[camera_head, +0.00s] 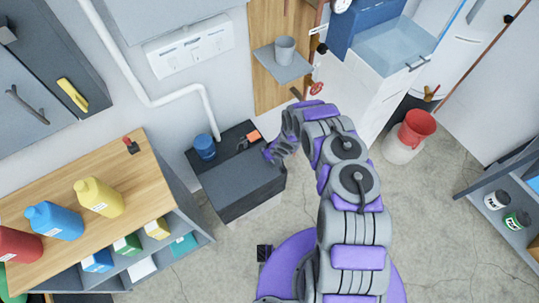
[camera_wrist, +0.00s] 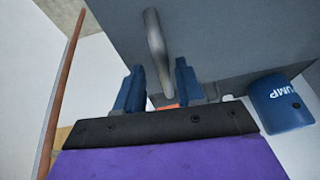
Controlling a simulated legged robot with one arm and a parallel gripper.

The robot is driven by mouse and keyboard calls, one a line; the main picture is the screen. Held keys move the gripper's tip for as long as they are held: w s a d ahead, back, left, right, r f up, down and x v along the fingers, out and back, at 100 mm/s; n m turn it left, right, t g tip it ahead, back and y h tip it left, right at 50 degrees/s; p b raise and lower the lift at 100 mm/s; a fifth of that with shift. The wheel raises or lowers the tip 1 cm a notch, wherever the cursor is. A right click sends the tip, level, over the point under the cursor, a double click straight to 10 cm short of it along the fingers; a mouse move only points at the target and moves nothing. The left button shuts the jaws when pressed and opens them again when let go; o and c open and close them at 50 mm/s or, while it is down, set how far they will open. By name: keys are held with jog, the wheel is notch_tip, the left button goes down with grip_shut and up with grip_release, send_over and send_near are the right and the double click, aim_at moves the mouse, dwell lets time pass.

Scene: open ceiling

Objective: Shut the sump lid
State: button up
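The sump is a low dark box on the floor in the head view. A grey panel, which looks like its lid (camera_head: 240,181), covers the front part, and the black back part (camera_head: 236,131) shows. In the wrist view a grey surface (camera_wrist: 225,35) carries a grey bar handle (camera_wrist: 156,45). My gripper (camera_wrist: 160,86) is open, its two blue fingers on either side of the handle, with small gaps showing. In the head view my gripper (camera_head: 271,153) is at the box's right side; the handle is hidden there. I cannot tell the lid's exact angle.
A blue cylinder (camera_head: 204,146) stands at the box's back left; its lettering "UMP" (camera_wrist: 284,93) shows in the wrist view. An orange item (camera_head: 249,138) lies near it. A wooden-topped shelf (camera_head: 150,175) with bottles stands left. A red bucket (camera_head: 417,126) stands right. Floor in front is clear.

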jog(key=shift+r, duration=0.15)
jog(key=shift+r, duration=0.35)
jog(key=p+v, duration=0.3)
jog(key=v, duration=1.3)
jog(key=shift+d, duration=0.2)
jog(key=shift+s, duration=0.15)
jog(key=shift+r, duration=0.1)
